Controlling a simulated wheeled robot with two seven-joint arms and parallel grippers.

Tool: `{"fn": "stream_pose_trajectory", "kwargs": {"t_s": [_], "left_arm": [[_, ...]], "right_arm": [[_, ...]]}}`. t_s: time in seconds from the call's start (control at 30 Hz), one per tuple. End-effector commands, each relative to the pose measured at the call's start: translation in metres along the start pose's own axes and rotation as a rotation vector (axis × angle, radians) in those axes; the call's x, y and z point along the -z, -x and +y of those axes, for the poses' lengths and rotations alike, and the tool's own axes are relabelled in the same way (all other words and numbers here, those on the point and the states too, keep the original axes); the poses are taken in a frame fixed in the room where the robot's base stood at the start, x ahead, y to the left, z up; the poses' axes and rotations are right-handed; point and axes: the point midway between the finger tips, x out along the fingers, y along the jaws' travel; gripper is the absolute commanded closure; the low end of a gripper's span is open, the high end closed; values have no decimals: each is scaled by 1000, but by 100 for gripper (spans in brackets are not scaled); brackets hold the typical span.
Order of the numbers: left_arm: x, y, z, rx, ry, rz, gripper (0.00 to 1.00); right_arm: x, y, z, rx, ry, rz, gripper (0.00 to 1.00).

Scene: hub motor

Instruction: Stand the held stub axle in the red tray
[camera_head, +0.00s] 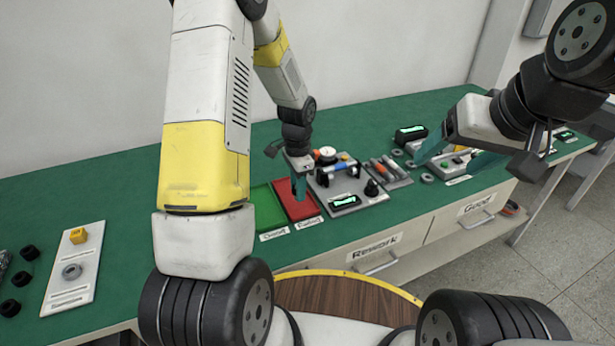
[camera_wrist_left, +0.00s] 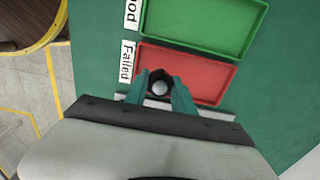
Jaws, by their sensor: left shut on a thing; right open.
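The red tray (camera_head: 302,212) lies on the green bench, with a "Failed" label at its front edge. It also shows in the left wrist view (camera_wrist_left: 210,80). My left gripper (camera_head: 299,188) points down over the red tray. In the left wrist view its teal fingers (camera_wrist_left: 160,92) are shut on the stub axle (camera_wrist_left: 160,87), a dark piece with a pale round end, seen end-on. Whether the axle touches the tray floor I cannot tell. My right gripper (camera_head: 458,160) is open and apart, over the right part of the bench.
A green tray (camera_head: 268,208) adjoins the red tray on the left. A grey fixture plate (camera_head: 345,186) with a gauge stands close on the right. A white board (camera_head: 75,268) and black rings lie at the far left. Open bench lies behind the trays.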

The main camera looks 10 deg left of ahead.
Motion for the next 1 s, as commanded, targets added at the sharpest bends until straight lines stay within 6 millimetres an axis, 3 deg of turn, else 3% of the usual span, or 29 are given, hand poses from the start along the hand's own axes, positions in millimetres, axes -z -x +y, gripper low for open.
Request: {"fn": "stream_pose_trajectory", "kwargs": {"t_s": [0.27,0.5,0.83,0.87,0.97,1.0], "left_arm": [[8,-3,-20,0,1,1,100],[8,-36,-18,-1,0,-1,100],[8,-40,-18,0,0,0,100],[8,-40,-18,0,1,0,68],[8,-40,-18,0,1,0,48],[8,-40,-18,0,1,0,48]], "right_arm": [[0,0,0,0,0,0,26],[0,0,0,0,0,0,26],[0,0,0,0,0,0,26],[0,0,0,0,0,0,26],[0,0,0,0,0,0,26],[0,0,0,0,0,0,26]]}}
